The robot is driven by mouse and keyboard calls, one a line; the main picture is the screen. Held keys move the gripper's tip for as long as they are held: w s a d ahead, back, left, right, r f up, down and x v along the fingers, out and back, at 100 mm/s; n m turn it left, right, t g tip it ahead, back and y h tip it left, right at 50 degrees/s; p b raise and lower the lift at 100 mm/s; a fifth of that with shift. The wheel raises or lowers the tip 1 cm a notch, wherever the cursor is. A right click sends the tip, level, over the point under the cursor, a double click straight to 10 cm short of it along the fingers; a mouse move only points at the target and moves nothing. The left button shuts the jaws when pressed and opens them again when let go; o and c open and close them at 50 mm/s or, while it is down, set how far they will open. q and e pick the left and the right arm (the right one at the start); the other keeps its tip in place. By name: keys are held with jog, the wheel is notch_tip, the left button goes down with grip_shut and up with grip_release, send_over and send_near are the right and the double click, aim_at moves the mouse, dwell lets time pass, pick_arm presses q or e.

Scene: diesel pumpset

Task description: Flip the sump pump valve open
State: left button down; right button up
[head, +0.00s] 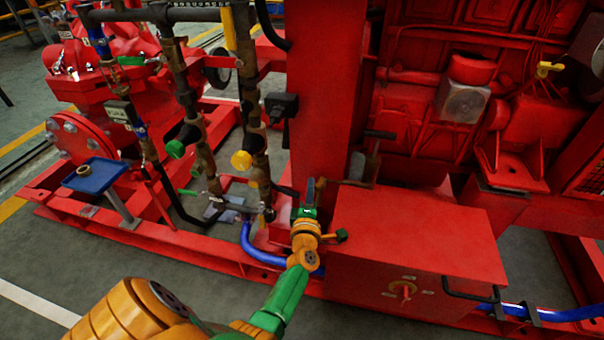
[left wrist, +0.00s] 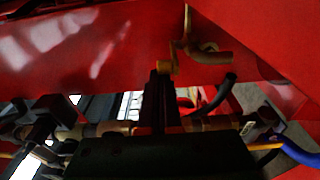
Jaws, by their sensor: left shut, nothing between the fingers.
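My left gripper (head: 314,188) is at the left end of the red box, beside the pipework. Its dark fingers are shut and empty; they also show in the left wrist view (left wrist: 160,98). In that view a brass-coloured lever-like fitting (left wrist: 187,42) hangs close above and to the right of the fingertips. I cannot tell whether they touch, or whether this is the sump pump valve. Low pipework with fittings (head: 236,205) lies left of the gripper in the head view. My right gripper is not in view.
The red box (head: 410,235) with a red-and-yellow knob (head: 403,290) stands right of my arm. A red upright panel (head: 325,80) rises behind the gripper. Vertical pipes with a yellow knob (head: 241,160) and green knob (head: 176,149) stand left. A blue hose (head: 258,252) runs low.

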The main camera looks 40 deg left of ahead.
pick_arm(q)
jog(key=p+v, duration=0.1)
jog(key=v, duration=0.6)
jog(key=shift+p, duration=0.4)
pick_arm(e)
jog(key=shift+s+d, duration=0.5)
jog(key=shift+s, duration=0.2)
pick_arm(q)
jog(key=shift+d, duration=0.1)
